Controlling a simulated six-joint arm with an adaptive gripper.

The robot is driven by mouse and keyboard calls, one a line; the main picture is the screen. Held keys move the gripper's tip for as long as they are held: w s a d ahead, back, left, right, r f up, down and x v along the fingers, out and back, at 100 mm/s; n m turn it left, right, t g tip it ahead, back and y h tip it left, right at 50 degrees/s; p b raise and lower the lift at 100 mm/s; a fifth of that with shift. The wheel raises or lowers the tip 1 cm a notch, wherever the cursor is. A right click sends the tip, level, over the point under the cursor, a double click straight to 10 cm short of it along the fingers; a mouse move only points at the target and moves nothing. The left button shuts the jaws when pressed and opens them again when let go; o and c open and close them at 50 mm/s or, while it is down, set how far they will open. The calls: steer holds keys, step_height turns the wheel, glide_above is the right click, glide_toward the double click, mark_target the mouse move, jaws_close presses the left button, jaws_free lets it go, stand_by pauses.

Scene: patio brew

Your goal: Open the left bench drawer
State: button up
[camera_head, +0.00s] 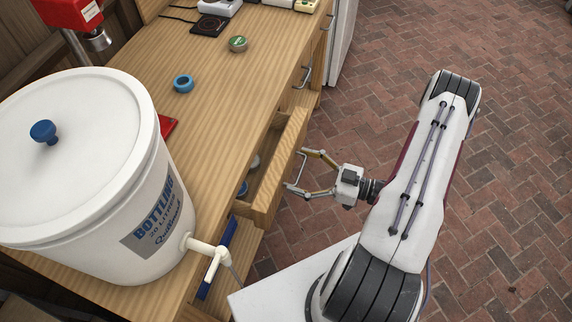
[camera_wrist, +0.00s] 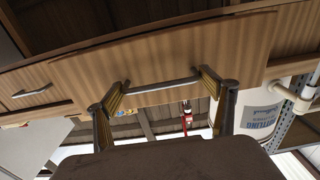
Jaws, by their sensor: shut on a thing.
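The left bench drawer (camera_head: 276,172) is pulled partly out from the wooden bench, and its inside shows in the head view. A round bluish item and a pale item lie in it. Its metal bar handle (camera_head: 301,168) is on the front face. My gripper (camera_head: 303,171) is at the handle, its fingers at the two ends of the bar.
A white bottling bucket (camera_head: 100,190) with a tap (camera_head: 212,252) stands on the bench near the drawer. A second handle (camera_head: 303,77) is on a shut drawer farther along. The brick floor (camera_head: 480,180) is clear.

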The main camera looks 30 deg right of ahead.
steer(key=v, duration=1.9)
steer(key=shift+s, duration=0.2)
steer(key=o, duration=1.3)
steer(key=shift+d+r, duration=0.1)
steer(key=shift+d, duration=0.1)
steer(key=v, duration=1.1)
steer(key=shift+s+d, duration=0.25)
steer(key=shift+s, duration=0.1)
